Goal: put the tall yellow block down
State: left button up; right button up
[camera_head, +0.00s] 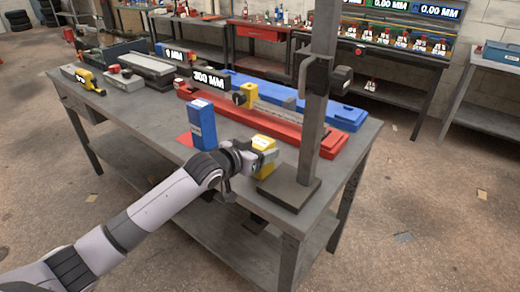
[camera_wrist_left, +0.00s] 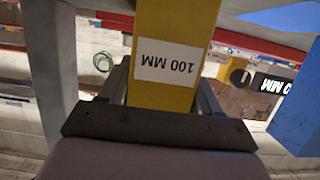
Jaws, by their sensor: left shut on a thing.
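The tall yellow block (camera_head: 265,142) is upright near the bench's front right part, just left of the dark stand's base. In the left wrist view the yellow block (camera_wrist_left: 174,85) fills the middle and carries a white label reading 100 MM, seen upside down. My left gripper (camera_head: 255,157) is shut on the yellow block, with one finger on each side of it in the wrist view. The gripper hides part of the block in the head view. Whether the block's underside touches the bench top (camera_head: 236,200) I cannot tell. My right gripper is not in view.
A blue block (camera_head: 202,125) stands upright left of my gripper, beside a red patch (camera_head: 185,139). A dark post (camera_head: 318,100) on a flat base (camera_head: 290,193) rises close on the right. A long red case (camera_head: 300,134) and a blue one (camera_head: 345,117) lie behind.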

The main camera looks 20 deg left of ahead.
pick_arm(q)
jog(key=shift+f, duration=0.4)
jog(key=o, duration=1.6)
jog(key=shift+c, duration=0.2)
jog(key=shift+f, duration=0.2)
jog(key=shift+v, duration=3.65)
jog(key=s+f, duration=0.1)
jog(key=s, duration=0.1)
jog(key=s+d+f+g, duration=0.1)
jog(key=f, duration=0.1)
jog(key=s+d+f+g, duration=0.1)
jog(key=s+f, duration=0.1)
jog(key=shift+s+f+y, duration=0.1)
jog(key=shift+s+y, duration=0.2)
jog(key=shift+s, duration=0.05)
jog(key=s+a+f+n+g+y, duration=0.1)
jog(key=s+a+f+g, duration=0.15)
jog(key=s, duration=0.65)
jog(key=s+a+f+g+y, duration=0.1)
jog(key=s+f+g+y, duration=0.2)
jog(key=s, duration=0.6)
jog(key=s+a+f+n+g, duration=0.1)
jog(key=s+f+g, duration=0.25)
jog(key=s, duration=0.65)
jog(key=w+d+f+t+h, duration=0.1)
jog(key=w+d+f+t, duration=0.2)
jog(key=w+f+t, duration=0.4)
notch_tip(320, 180, down, 2)
jog(key=shift+f+t+h, duration=0.1)
jog(key=shift+t+h, duration=0.3)
